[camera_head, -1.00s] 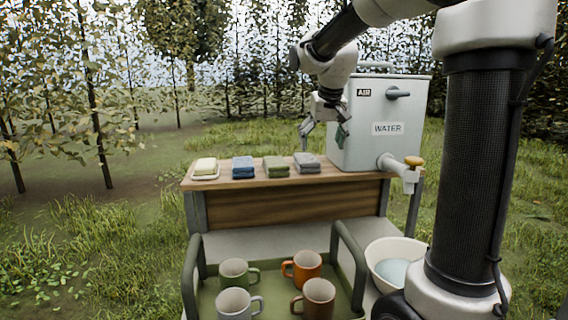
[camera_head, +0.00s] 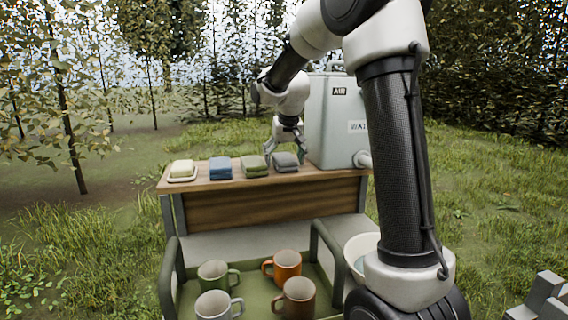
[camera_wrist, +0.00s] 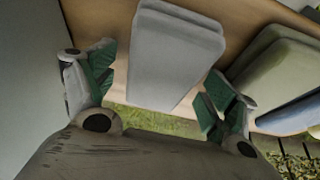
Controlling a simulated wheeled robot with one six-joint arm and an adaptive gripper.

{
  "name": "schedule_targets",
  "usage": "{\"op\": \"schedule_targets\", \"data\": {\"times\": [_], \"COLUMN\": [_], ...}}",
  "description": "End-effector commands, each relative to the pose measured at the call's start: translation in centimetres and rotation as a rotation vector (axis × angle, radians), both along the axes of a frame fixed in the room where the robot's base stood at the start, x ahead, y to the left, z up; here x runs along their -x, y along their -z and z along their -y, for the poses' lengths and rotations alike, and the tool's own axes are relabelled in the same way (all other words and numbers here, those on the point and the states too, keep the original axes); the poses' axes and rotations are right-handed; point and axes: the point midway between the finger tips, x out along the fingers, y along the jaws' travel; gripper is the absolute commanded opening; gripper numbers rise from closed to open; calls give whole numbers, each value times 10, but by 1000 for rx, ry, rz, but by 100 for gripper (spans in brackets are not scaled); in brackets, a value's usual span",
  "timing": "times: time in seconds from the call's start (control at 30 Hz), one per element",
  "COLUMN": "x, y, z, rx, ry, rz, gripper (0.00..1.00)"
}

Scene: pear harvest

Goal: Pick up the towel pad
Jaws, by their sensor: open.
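A grey folded towel pad (camera_head: 285,161) lies at the right end of a row of pads on the wooden bench top. My gripper (camera_head: 288,143) is open and empty, pointing down just above it. In the wrist view, the grey pad (camera_wrist: 175,55) shows in the gap between the two green-padded fingertips (camera_wrist: 157,82), with space on both sides. A green folded pad (camera_head: 253,166) and a blue folded pad (camera_head: 221,168) lie to its left. A pale yellow block (camera_head: 182,169) on a small dish is at the far left.
A grey water tank (camera_head: 330,120) stands close to the right of the grey pad. A green tray (camera_head: 250,292) with several mugs is in front of the bench, with a pale bowl (camera_head: 360,243) beside it. Trees and grass lie behind.

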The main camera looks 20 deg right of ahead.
Motion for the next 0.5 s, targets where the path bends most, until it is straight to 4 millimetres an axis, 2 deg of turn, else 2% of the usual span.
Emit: {"op": "schedule_targets", "data": {"times": [0.17, 0.43, 0.5], "x": [0, 0, 0], "y": [0, 0, 0], "z": [0, 0, 0], "rx": [0, 0, 0], "ry": [0, 0, 0], "rz": [0, 0, 0], "gripper": [86, 38, 36]}}
